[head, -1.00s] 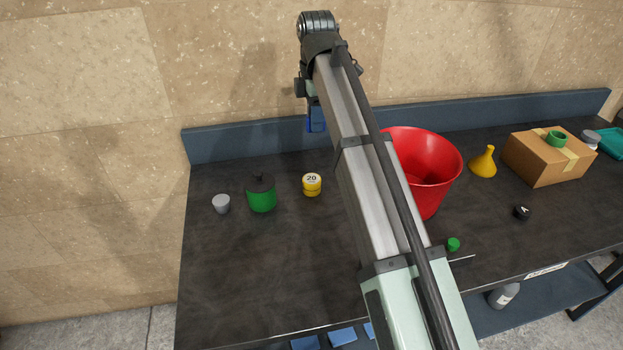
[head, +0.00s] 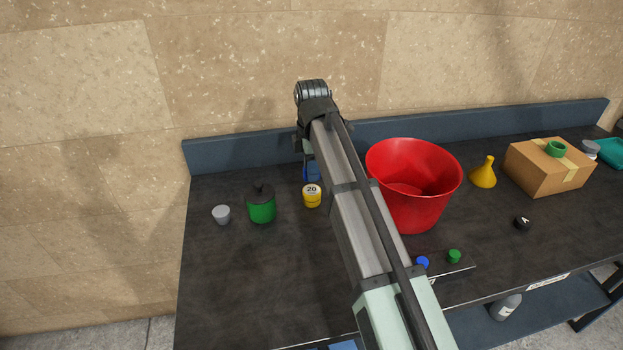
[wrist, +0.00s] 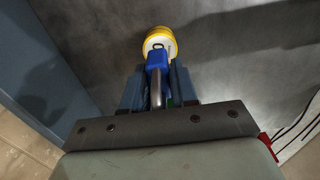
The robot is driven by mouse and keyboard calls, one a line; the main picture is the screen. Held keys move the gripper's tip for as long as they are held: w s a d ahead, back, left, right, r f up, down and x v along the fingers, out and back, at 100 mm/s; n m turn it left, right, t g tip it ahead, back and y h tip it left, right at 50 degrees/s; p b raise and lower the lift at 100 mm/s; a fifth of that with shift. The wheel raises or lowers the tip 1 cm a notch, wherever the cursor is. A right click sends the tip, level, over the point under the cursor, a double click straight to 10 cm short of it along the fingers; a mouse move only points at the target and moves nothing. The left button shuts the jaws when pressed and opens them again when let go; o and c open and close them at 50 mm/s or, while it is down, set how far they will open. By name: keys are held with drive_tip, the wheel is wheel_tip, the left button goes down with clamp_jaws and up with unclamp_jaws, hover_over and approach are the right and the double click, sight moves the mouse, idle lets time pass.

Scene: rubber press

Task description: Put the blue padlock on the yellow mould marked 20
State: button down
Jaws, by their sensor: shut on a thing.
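The yellow mould marked 20 (head: 312,197) stands on the dark bench in the head view, with a white top bearing the number. It also shows in the wrist view (wrist: 159,33), just beyond the padlock. The blue padlock (wrist: 157,60) with its grey shackle is between the fingers of my gripper (wrist: 158,85), which is shut on it. In the wrist view the padlock overlaps the near edge of the mould's top; whether they touch cannot be told. In the head view, a bit of blue (head: 312,173) shows behind the mould, and my arm hides most of the gripper.
A large red bucket (head: 413,185) stands to the right. A low blue backboard (head: 240,152) runs behind. The front left of the bench is clear.

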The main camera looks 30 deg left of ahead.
drive_tip(key=shift+f, duration=1.8)
drive_tip(key=shift+f, duration=0.15)
drive_tip(key=c, duration=0.9)
unclamp_jaws()
wheel_tip(320, 180, up, 12)
drive_tip(key=shift+r, duration=0.2)
